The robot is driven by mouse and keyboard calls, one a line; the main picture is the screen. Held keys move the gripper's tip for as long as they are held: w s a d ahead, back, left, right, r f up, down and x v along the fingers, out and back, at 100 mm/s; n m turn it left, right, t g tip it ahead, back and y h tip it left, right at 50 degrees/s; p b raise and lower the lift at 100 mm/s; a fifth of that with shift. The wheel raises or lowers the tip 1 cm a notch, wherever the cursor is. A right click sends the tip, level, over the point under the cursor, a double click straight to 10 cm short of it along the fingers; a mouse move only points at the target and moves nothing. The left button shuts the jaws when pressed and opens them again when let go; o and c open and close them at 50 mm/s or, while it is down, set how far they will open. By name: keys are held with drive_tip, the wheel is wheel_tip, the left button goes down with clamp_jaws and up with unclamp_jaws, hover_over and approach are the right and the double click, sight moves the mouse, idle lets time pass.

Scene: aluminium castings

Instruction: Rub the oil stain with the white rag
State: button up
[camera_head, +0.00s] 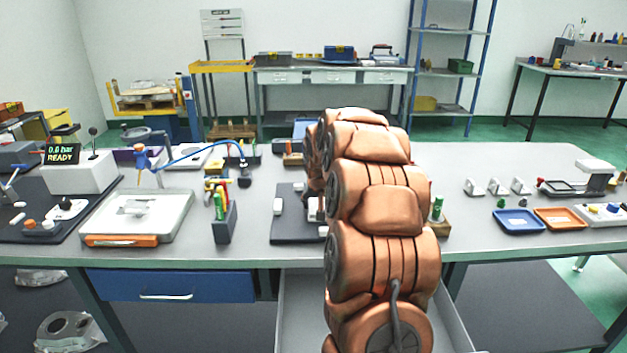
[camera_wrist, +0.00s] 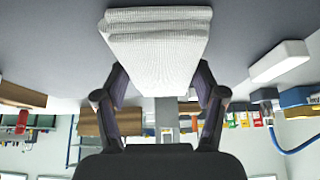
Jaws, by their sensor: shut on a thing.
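The white rag (camera_wrist: 158,40) is a folded, ribbed cloth in the wrist view. My gripper (camera_wrist: 161,82) is shut on it, with one dark finger at each side of the cloth. In the head view my copper-coloured arm hides the gripper and the rag. I cannot make out the oil stain in either view; the arm covers part of the workbench (camera_head: 480,241).
A dark mat (camera_head: 288,232) with small white blocks lies just left of my arm. Blue (camera_head: 519,221) and orange (camera_head: 560,218) trays lie right. An open drawer (camera_head: 300,308) juts out below.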

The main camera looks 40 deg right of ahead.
drive_tip(key=shift+w+a+f, duration=0.1)
drive_tip(key=shift+w+a, duration=0.1)
drive_tip(key=shift+a, duration=0.2)
drive_tip(key=shift+w+a+r, duration=0.15)
drive_tip(key=shift+w+r, duration=0.1)
wheel_tip(320, 180, up, 2)
drive_tip(key=shift+r, duration=0.1)
drive_tip(key=shift+s+r, duration=0.15)
drive_tip(key=shift+r, duration=0.45)
drive_tip(key=shift+r+p, duration=0.55)
drive_tip(key=shift+r, duration=1.7)
